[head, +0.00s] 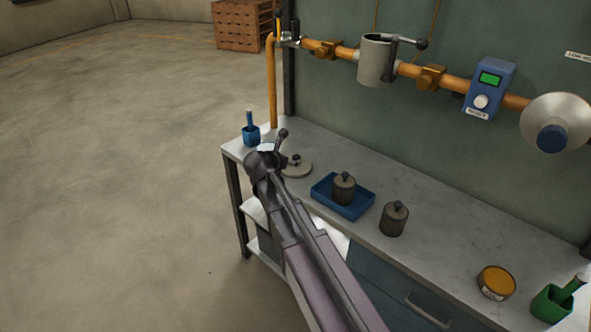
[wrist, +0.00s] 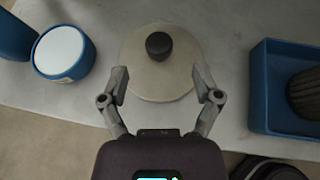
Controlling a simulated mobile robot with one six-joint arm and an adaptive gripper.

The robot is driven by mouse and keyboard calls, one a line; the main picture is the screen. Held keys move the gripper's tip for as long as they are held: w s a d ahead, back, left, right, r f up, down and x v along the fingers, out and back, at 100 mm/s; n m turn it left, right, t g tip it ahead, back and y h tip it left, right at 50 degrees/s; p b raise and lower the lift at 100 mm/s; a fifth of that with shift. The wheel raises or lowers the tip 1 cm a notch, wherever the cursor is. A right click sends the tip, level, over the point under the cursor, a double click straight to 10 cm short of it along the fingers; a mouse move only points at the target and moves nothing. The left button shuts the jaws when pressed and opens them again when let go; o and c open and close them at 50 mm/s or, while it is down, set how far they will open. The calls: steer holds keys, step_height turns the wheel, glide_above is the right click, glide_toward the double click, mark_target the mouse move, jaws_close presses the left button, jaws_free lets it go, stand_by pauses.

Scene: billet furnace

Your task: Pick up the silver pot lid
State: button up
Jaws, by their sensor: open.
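The silver pot lid (wrist: 160,84) is a flat pale grey disc with a dark round knob (wrist: 159,45) on top. It lies on the bench ahead of my gripper (wrist: 161,83) in the wrist view. My gripper is open, with a finger over each side of the lid's near part and the knob beyond the fingertips. Nothing is held. In the head view the lid (head: 297,168) shows just right of my gripper (head: 278,142), partly hidden by my arm. I cannot tell how high the fingers are above the lid.
A blue tray (head: 324,198) with a dark lidded jar (head: 344,190) is right of the lid. Another dark jar (head: 393,220) stands farther right. A blue tin with a white top (wrist: 62,53) is close on the left. A pipe (head: 449,83) runs above the bench.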

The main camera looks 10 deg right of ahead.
mark_target(294, 158)
stand_by(0.3)
steer(key=shift+b+x, duration=1.15)
steer(key=shift+x, duration=1.5)
steer(key=shift+r, duration=0.1)
jaws_close()
